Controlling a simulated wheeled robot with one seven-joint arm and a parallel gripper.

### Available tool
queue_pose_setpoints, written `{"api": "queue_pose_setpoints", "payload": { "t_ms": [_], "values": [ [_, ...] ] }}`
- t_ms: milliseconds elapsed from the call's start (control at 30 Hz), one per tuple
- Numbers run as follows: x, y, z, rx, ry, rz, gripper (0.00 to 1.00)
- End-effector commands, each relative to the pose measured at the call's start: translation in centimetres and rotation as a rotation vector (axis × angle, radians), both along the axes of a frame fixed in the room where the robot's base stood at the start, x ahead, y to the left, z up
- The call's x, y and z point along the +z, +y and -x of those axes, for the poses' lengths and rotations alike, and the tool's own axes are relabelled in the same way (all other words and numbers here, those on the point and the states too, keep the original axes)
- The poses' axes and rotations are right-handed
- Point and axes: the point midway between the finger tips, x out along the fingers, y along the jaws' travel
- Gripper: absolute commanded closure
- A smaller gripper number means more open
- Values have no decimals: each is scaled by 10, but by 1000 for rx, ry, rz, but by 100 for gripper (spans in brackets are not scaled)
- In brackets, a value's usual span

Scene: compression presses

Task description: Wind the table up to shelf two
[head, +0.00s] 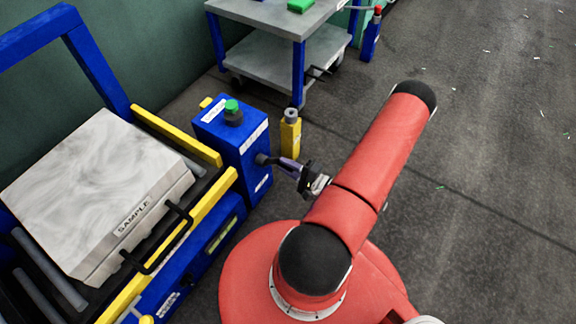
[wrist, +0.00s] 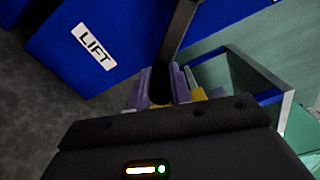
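A blue crank box (head: 245,150) with a green knob on top stands beside a roller table (head: 185,245) with yellow rails. Its side reads LIFT in the wrist view (wrist: 93,47). A dark crank (head: 264,159) comes out of the box's right side; its black arm (wrist: 178,35) runs down between my fingers in the wrist view. My gripper (head: 290,168) is at the crank, and its purple fingers (wrist: 162,88) stand on both sides of the dark handle, seemingly closed on it. The handle's end is hidden by the gripper. A pale SAMPLE block (head: 100,190) with black handles rests on the table.
A yellow post (head: 290,135) with a grey top stands close behind my gripper. A grey two-level trolley (head: 285,60) with blue legs stands behind it. A blue post (head: 372,38) with a red top is further right.

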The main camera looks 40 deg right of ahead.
Motion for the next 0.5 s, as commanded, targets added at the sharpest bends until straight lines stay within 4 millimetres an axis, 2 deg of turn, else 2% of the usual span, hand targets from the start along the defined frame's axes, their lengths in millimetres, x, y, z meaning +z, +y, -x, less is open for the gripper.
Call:
{"api": "queue_pose_setpoints", "payload": {
  "t_ms": [33,167,500],
  "values": [
    [-4,0,1,0,10,1,74],
    [-3,0,1,0,6,1,59],
    [-1,-2,6,0,2,1,59]
  ]
}}
